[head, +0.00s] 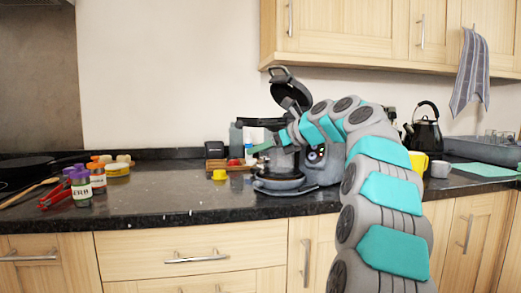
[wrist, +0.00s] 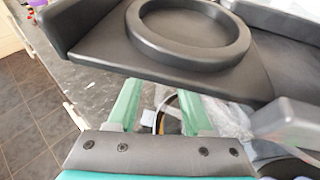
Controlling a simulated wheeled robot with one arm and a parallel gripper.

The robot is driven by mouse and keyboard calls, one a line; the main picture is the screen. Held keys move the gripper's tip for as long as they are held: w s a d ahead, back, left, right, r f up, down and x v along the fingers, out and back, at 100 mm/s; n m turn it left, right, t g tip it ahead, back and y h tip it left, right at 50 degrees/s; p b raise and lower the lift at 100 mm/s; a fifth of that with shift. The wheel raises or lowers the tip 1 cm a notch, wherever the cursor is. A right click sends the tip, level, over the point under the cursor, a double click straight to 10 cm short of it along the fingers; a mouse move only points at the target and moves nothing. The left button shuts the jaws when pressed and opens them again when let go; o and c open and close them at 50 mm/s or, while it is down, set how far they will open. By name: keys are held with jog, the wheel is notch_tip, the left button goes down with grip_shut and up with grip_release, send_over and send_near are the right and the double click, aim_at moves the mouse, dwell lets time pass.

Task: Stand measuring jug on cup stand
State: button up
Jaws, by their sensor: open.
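The cup stand (head: 279,184) is the low round dark base at the front of the grey coffee machine (head: 325,168). A clear greyish vessel, apparently the measuring jug (head: 284,163), appears upright over the stand; its exact contact is too small to tell. My gripper (head: 262,147) reaches in from the right, at the jug's upper left. In the wrist view its two green fingers (wrist: 157,107) are apart. A pale transparent shape, likely the jug (wrist: 229,122), shows beside and beyond the right finger, partly hidden.
The machine's black lid (head: 287,84) stands open above my gripper. A dark panel with a round ring (wrist: 190,30) is close to the fingers. The counter between is clear.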

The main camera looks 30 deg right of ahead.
jog(key=v, duration=0.7)
jog(key=shift+s+d, duration=0.2)
jog(key=shift+s, duration=0.1)
jog(key=shift+a, duration=0.1)
jog(key=s+a+f+n+g, duration=0.45)
jog(key=a+f+n, duration=0.25)
jog(key=a+f, duration=0.4)
jog(key=s+a+f+n+g, duration=0.3)
jog(key=s+a+f+n, duration=0.4)
jog(key=a, duration=0.6)
jog(key=s+a+f+n+g+h, duration=0.2)
jog(key=s+a+f+n+g, duration=0.25)
jog(key=s+f+n, duration=0.6)
jog(key=s+d+f+n+g+h, duration=0.1)
jog(key=s+f+n, duration=0.2)
jog(key=s+f, duration=0.4)
jog(key=s+d+f+n+g+h, duration=0.1)
jog(key=s+d+f+n+h, duration=0.1)
jog(key=s+f, duration=0.5)
jog(key=s+n, duration=0.1)
jog(key=s, duration=0.3)
jog(key=shift+s+d, duration=0.3)
jog(key=shift+s, duration=0.05)
